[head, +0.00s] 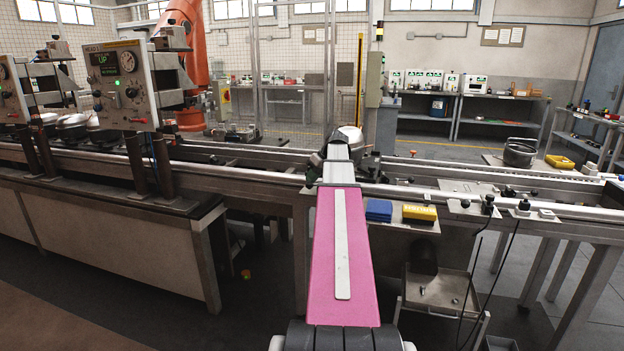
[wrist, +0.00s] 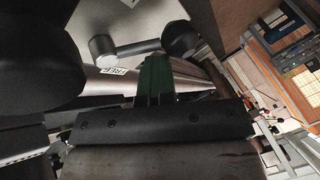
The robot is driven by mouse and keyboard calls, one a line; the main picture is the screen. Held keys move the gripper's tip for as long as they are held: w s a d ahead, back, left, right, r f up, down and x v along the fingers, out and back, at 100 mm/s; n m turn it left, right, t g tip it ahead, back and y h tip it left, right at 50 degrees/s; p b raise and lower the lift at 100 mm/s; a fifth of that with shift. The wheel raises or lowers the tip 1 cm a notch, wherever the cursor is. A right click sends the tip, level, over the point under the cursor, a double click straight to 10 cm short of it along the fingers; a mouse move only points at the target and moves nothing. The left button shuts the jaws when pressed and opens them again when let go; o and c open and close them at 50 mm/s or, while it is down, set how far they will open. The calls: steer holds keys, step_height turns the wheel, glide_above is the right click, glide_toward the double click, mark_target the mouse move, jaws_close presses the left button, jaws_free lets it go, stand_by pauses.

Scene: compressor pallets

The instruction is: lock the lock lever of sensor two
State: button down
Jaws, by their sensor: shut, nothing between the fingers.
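In the wrist view, my gripper (wrist: 155,64) is shut and empty, its dark green fingers pressed together. Just above the fingertips is a grey lever (wrist: 138,47) with a rounded grey end at the left and a black knob (wrist: 180,40) at the right. I cannot tell whether the fingers touch the lever. A white label reading "FREE" (wrist: 113,71) sits on a pale metal surface left of the fingers. A large dark rounded body at the left hides part of the scene. In the head view, my arm hides the gripper and the lever; I cannot tell which sensor is number two.
In the head view, a conveyor rail (head: 440,195) runs across the scene. Small black devices (head: 488,204) stand on brackets along its right part. A gauge panel (head: 121,85) stands at left.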

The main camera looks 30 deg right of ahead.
steer(key=shift+s+a+r, duration=0.1)
steer(key=shift+s+a, duration=0.2)
steer(key=shift+a, duration=0.6)
steer(key=shift+w+d, duration=0.15)
steer(key=shift+d, duration=0.35)
steer(key=shift+r, duration=0.1)
